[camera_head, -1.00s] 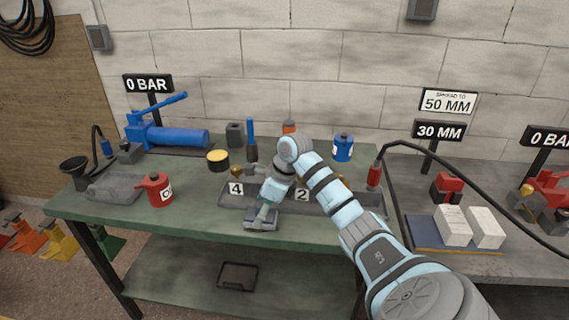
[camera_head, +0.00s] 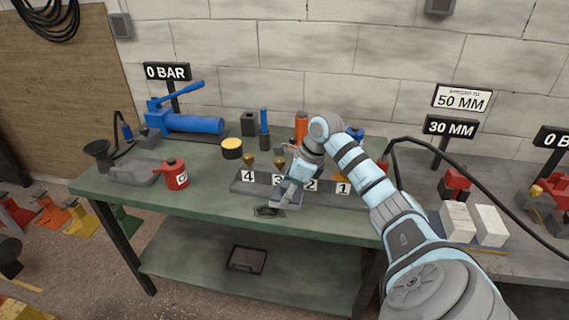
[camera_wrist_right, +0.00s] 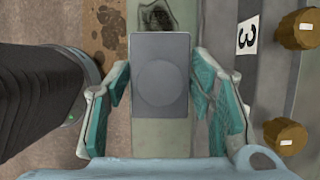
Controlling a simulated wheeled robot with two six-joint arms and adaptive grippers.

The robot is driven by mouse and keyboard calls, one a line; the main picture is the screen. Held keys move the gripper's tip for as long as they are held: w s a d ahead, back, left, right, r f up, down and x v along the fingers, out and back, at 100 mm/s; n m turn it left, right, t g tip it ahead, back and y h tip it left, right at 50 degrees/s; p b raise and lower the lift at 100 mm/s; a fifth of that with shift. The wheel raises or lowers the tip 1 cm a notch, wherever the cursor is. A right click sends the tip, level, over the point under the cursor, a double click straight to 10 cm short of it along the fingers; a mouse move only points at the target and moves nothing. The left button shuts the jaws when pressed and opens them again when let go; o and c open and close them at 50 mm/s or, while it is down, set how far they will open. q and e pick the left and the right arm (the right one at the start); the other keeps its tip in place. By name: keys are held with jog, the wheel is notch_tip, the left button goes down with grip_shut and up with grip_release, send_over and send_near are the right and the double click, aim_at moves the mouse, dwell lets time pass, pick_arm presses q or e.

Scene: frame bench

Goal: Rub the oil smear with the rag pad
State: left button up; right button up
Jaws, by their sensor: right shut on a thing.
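My right gripper (camera_head: 291,187) is shut on the rag pad (camera_head: 284,204), a flat grey rectangle at the front of the green bench. In the right wrist view the pad (camera_wrist_right: 162,80) lies between the two fingers, with a faint round outline on its face. The oil smear (camera_head: 267,211) is a dark patch near the bench's front edge, just left of the pad. In the right wrist view the smear (camera_wrist_right: 155,14) shows just beyond the pad's far edge. I cannot tell whether the pad touches the bench top. My left gripper is not in view.
A grey rack with numbered tags (camera_head: 248,176) and brass fittings stands right behind the pad. A red can (camera_head: 175,174), a yellow-topped tin (camera_head: 232,148) and a blue pump (camera_head: 190,122) stand to the left. The green bench top (camera_head: 215,198) left of the smear is clear.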

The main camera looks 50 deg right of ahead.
aim_at(286, 184)
jog(key=shift+a+r+p, duration=0.1)
jog(key=shift+r+p, duration=0.85)
jog(key=shift+r, duration=0.6)
